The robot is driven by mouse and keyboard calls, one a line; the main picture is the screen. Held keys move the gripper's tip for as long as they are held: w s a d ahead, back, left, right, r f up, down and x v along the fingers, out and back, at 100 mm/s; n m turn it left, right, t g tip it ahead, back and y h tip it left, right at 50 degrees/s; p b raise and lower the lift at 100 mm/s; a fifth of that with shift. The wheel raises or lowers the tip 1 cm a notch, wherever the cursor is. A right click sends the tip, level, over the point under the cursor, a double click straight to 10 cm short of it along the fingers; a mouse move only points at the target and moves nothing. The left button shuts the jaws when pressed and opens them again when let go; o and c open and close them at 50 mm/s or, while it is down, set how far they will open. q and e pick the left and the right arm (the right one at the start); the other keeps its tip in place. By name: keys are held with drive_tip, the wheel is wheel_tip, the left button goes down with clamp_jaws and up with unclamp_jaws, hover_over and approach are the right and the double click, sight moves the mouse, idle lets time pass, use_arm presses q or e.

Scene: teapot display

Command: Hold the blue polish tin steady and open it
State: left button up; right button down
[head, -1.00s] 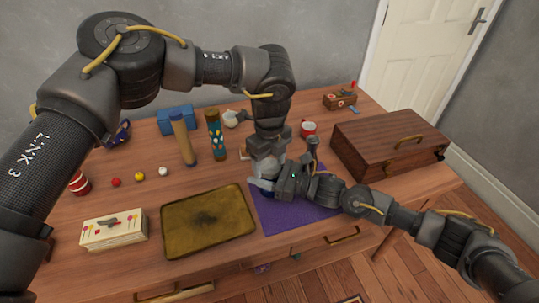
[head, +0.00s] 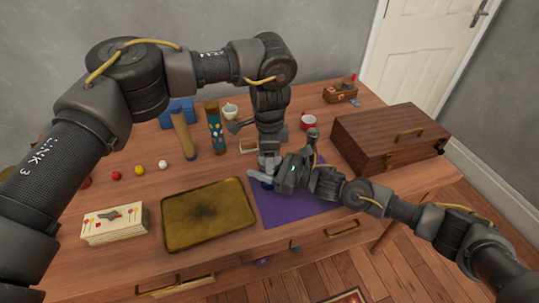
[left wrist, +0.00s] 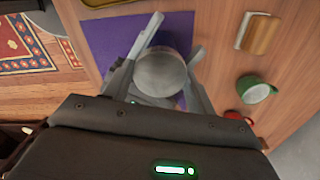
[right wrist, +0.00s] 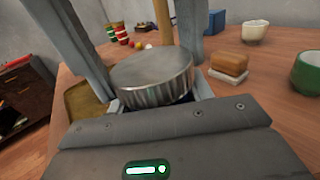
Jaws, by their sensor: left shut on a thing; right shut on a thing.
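The blue polish tin (head: 266,185) is on the purple cloth (head: 300,205), mostly hidden by my grippers in the head view; only a bit of blue shows. Its round silver lid fills the space between the fingers in the left wrist view (left wrist: 161,72), and its ribbed rim shows in the right wrist view (right wrist: 155,78). My left gripper (head: 268,170) comes straight down from above and is shut on the lid. My right gripper (head: 264,181) reaches in low from the right and is shut on the tin below the lid. The exact finger contacts are partly hidden.
A dark yellow tray (head: 208,215) lies left of the cloth. A wooden case (head: 390,138) stands to the right, and a red mug (head: 308,122) is behind my grippers. Two upright tubes (head: 184,135) (head: 215,128) stand at the back. The table's front edge is close to the cloth.

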use_arm(q)
drive_tip(key=n, duration=0.3)
use_arm(e)
drive_tip(key=shift+s, duration=0.1)
use_arm(q)
drive_tip(key=o, duration=1)
drive_tip(key=shift+o, duration=0.4)
drive_tip(key=shift+s, duration=0.1)
drive_tip(key=shift+d, duration=0.1)
drive_tip(key=shift+r, duration=0.1)
drive_tip(key=shift+r, duration=2.2)
drive_tip(key=shift+c, duration=0.5)
